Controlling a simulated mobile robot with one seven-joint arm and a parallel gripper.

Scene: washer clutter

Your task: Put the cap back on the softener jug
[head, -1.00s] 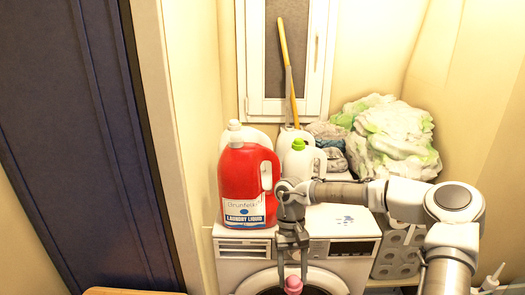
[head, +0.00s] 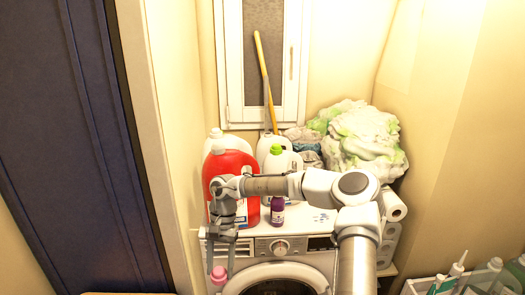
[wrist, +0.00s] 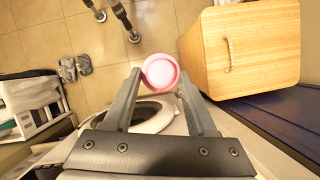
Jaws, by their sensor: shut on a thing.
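My gripper (head: 219,264) is shut on a pink cap (head: 218,275), held in front of the washer's left front. In the wrist view the round cap (wrist: 160,71) sits between the fingertips, its pale hollow side facing the camera. A red laundry liquid jug (head: 231,168) stands on the washer top behind my gripper, partly hidden by my arm. A white jug with a green cap (head: 276,151) stands right of it, and another white jug (head: 214,142) mostly hides behind the red one. A small purple bottle (head: 277,211) stands in front. I cannot tell which is the softener jug.
The washer (head: 275,246) has a bare strip of top at the front right. Laundry (head: 363,140) is piled at the back right, with paper rolls (head: 391,206) beside the washer. A crate of bottles (head: 425,284) is at lower right. The wrist view shows a wooden box (wrist: 252,52).

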